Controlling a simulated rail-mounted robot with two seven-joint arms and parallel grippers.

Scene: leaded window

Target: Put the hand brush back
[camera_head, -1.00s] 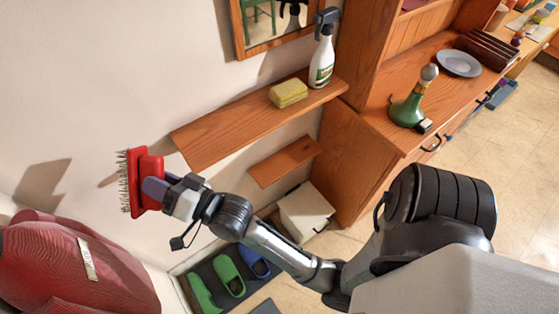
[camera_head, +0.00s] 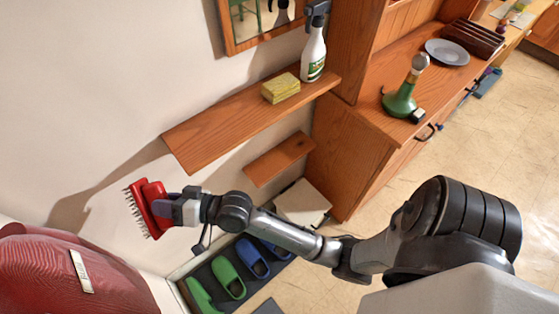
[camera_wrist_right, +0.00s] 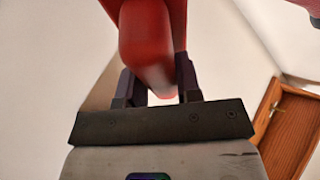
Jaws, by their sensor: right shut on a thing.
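The red hand brush (camera_head: 150,207) is held off the floor near the wall in the head view, its dark bristles pointing left. My right gripper (camera_head: 172,210) is shut on the brush's handle. In the right wrist view the red brush (camera_wrist_right: 152,40) stands between the two dark fingers of my right gripper (camera_wrist_right: 158,85). The wooden wall shelf (camera_head: 200,140) is above and to the right of the brush, and they are apart. My left gripper is not in view.
A yellow sponge (camera_head: 281,88) and a spray bottle (camera_head: 313,55) stand on the shelf's right part; its left part is bare. A smaller shelf (camera_head: 278,158) is below. A red ribbed object (camera_head: 60,270) is at lower left. Green slippers (camera_head: 228,278) lie on a dark mat.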

